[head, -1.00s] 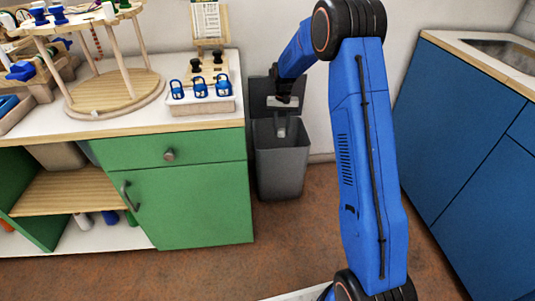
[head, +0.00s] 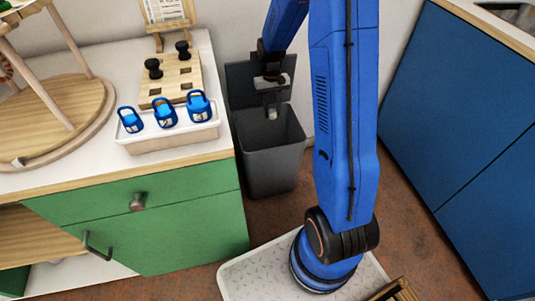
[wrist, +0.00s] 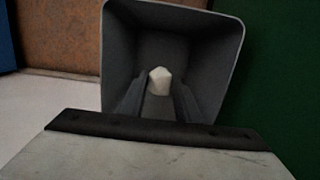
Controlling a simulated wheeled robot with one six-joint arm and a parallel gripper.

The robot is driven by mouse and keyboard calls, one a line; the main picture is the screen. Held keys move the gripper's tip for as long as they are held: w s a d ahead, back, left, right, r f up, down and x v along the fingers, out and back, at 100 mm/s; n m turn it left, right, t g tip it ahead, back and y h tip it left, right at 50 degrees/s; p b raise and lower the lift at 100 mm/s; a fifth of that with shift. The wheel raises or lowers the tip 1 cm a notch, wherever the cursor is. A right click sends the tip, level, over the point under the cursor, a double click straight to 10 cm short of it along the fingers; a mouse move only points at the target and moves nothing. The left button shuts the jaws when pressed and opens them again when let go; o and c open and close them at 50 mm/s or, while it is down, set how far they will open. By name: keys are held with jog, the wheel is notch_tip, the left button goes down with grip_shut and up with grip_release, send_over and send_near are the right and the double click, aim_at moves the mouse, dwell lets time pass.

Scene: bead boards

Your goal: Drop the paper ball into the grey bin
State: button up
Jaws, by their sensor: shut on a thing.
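The grey bin (head: 272,168) stands on the floor between the green cabinet and my arm, with its lid (head: 242,85) raised at the back. My gripper (head: 271,108) points down over the bin's open mouth. It is shut on the small white paper ball (head: 272,114). In the wrist view, the paper ball (wrist: 160,80) is at the tips of my gripper's dark fingers (wrist: 158,98), with the inside of the grey bin (wrist: 226,55) behind it. The bin's floor is partly hidden by the ball and fingers.
The green cabinet (head: 165,225) stands close on the bin's left. On its top are a white tray (head: 170,140) with blue-handled items and a wooden peg board (head: 180,75). A blue cabinet (head: 455,130) is on the right, with bare floor before it.

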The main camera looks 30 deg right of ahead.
jog(key=shift+f, duration=2.65)
jog(key=o, duration=1.1)
jog(key=shift+c, duration=0.2)
jog(key=shift+r, duration=0.1)
notch_tip(320, 180, up, 17)
jog(key=w, duration=0.2)
jog(key=shift+d, duration=0.25)
jog(key=shift+r, duration=0.1)
